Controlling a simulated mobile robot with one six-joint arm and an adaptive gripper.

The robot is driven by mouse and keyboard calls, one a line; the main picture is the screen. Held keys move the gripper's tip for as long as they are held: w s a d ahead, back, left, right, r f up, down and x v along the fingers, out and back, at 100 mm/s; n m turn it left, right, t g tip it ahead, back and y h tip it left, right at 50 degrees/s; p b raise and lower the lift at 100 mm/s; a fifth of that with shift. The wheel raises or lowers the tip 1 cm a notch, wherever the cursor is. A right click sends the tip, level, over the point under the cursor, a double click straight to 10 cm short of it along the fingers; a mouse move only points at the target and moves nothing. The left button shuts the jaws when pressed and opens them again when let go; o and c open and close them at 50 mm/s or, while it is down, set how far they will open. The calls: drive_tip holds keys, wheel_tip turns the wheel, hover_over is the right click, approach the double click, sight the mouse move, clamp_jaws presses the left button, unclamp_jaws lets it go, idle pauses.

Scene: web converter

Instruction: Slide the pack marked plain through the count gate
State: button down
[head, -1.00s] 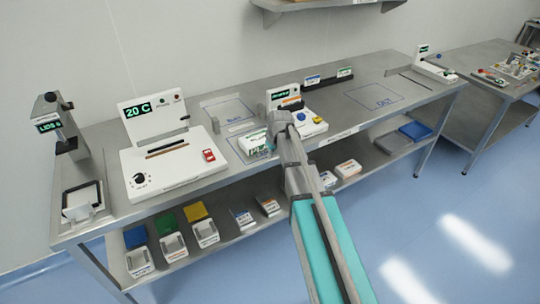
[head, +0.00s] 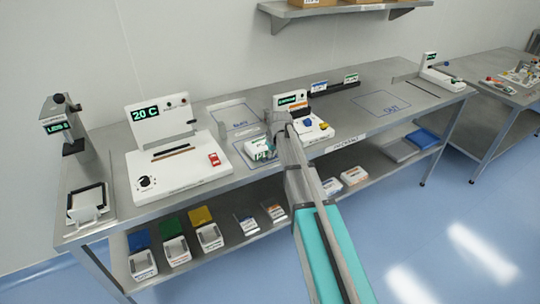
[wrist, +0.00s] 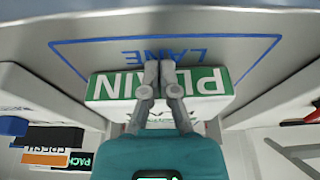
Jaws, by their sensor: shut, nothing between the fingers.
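The plain pack (head: 258,149) is a small white box with a green label, lying on the table inside the blue-outlined lane. The wrist view shows its green PLAIN label (wrist: 108,87), partly covered by my fingers. My gripper (wrist: 160,70) is shut and empty, its fingertips over the middle of the pack; I cannot tell whether they touch it. In the head view my arm hides the fingertips. The count gate (head: 291,101), a white unit with a green display and a blue button, stands just right of the pack, partly behind my arm.
A white sealer-like unit (head: 175,165) showing 20 C stands left of the lane. A dark rail with small labelled packs (head: 320,87) lies behind the gate. The OUT area (head: 383,103) at the right is clear. Trays and packs sit on the lower shelf.

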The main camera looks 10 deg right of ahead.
sight(242, 125)
drive_tip(key=w+a, duration=0.3)
drive_tip(key=w, duration=0.6)
drive_tip(key=w+a, duration=0.3)
drive_tip(key=w, duration=0.7)
drive_tip(key=w+a, duration=0.4)
drive_tip(key=w, duration=0.6)
drive_tip(key=shift+s, duration=0.1)
drive_tip(key=shift+s, duration=0.15)
drive_tip(key=shift+s+d, duration=0.25)
drive_tip(key=shift+s, duration=0.3)
drive_tip(key=shift+s+d, duration=0.15)
drive_tip(key=shift+s, duration=0.4)
drive_tip(key=shift+s+d, duration=0.15)
drive_tip(key=shift+s, duration=0.4)
drive_tip(key=shift+p+v, duration=0.75)
drive_tip(key=shift+v, duration=0.05)
drive_tip(key=p+v, duration=0.8)
drive_tip(key=shift+r, duration=0.15)
drive_tip(key=shift+s+d, duration=0.1)
drive_tip(key=shift+s, duration=0.15)
